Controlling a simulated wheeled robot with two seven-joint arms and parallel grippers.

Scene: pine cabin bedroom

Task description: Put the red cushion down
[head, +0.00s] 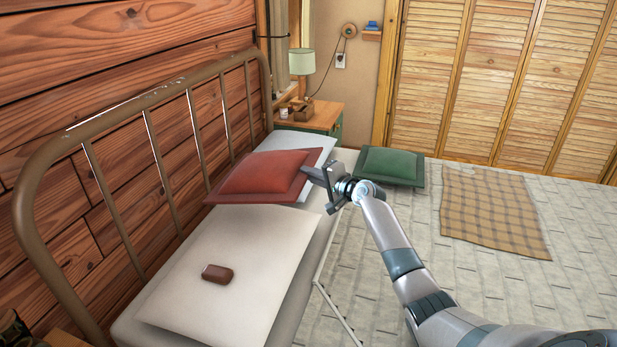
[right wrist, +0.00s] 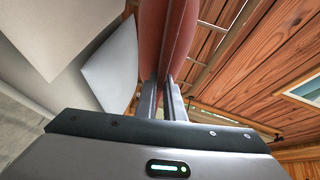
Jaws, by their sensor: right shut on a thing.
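The red cushion (head: 262,174) has a darker red flat border and is over the head end of the bed, near the metal headboard. In the head view I cannot tell whether it touches the white pillow under it. My right gripper (head: 318,177) is shut on the cushion's right edge. In the right wrist view, the two fingers (right wrist: 164,100) pinch the border of the cushion (right wrist: 152,50), which stretches away from them. My left gripper is not in view.
A brown object (head: 217,273) lies on the near white pillow (head: 240,245). A nightstand (head: 322,116) with a lamp (head: 301,65) stands beyond the bed.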

